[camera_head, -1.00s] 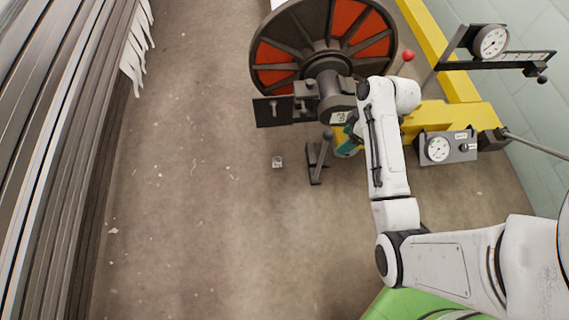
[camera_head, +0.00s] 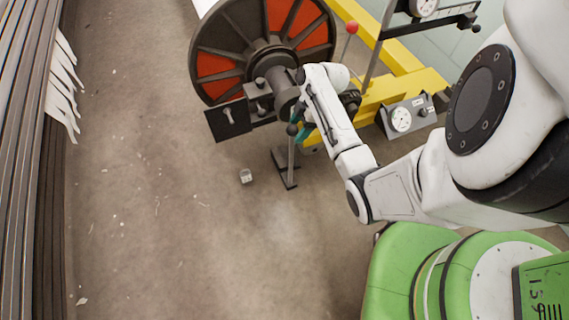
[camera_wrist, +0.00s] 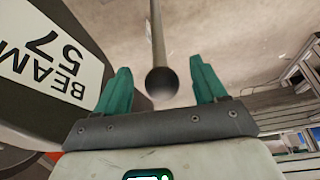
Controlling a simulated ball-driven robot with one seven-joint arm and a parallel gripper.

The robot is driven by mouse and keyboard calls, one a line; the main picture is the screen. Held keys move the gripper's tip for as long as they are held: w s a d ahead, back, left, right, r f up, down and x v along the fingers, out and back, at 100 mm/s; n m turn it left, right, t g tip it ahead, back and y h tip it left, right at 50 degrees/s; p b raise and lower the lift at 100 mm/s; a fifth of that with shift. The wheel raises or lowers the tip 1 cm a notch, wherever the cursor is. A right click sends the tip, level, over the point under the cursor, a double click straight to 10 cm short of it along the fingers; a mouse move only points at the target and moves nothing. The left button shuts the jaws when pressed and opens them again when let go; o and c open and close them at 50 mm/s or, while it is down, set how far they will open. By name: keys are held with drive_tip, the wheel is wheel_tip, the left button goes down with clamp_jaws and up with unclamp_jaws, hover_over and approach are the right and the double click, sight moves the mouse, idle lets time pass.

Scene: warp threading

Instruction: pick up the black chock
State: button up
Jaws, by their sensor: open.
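The black chock (camera_head: 282,165) sits on the floor below the large reel, a dark low foot with an upright grey rod rising from it to a round dark knob. In the wrist view the knob (camera_wrist: 162,82) faces the camera between the fingers, with the rod running away behind it; the chock's foot does not show clearly there. My gripper (camera_wrist: 160,70) has teal fingers spread apart on either side of the knob, with gaps visible. In the head view my gripper (camera_head: 302,130) is right beside the knob, partly hidden by my wrist.
The reel (camera_head: 235,60) with orange panels stands behind, close to my wrist. A small pale cube (camera_head: 246,176) lies on the floor left of the chock. Open floor spreads left and front.

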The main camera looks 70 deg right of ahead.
sight(293, 137)
drive_tip(key=b+x, duration=0.1)
drive_tip(key=x, duration=0.1)
drive_tip(key=b+x, duration=0.1)
drive_tip(key=x, duration=0.1)
drive_tip(key=shift+s+d, duration=0.1)
drive_tip(key=shift+s, duration=0.15)
drive_tip(key=shift+w+f, duration=0.25)
drive_tip(key=shift+f, duration=0.3)
clamp_jaws()
drive_tip(key=shift+r, duration=0.1)
